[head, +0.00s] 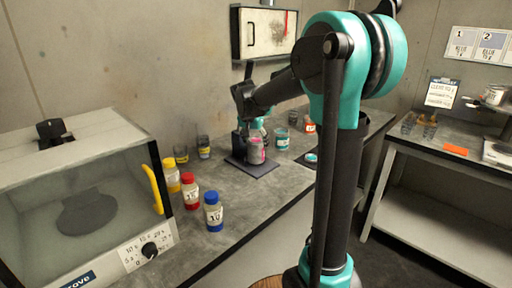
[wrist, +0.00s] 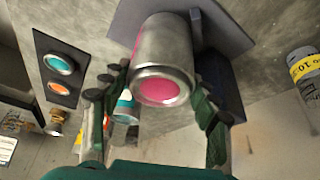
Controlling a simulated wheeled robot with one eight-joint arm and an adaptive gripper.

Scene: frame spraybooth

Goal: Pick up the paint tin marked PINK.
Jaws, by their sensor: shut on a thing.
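The paint tin (head: 256,152) is a silver metal can with a pink patch on its side, over a dark square mat (head: 262,171) on the bench. In the wrist view the tin (wrist: 165,60) shows its round pink top towards me. My gripper (wrist: 161,75) has one finger on each side of the tin and is shut on it. In the head view my gripper (head: 254,131) is at the tin, partly hidden behind my arm. I cannot tell whether the tin's base touches the mat. No word on its label is readable.
A teal tin (head: 282,139) stands close right of the pink one. A second table (head: 470,147) is at the right.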

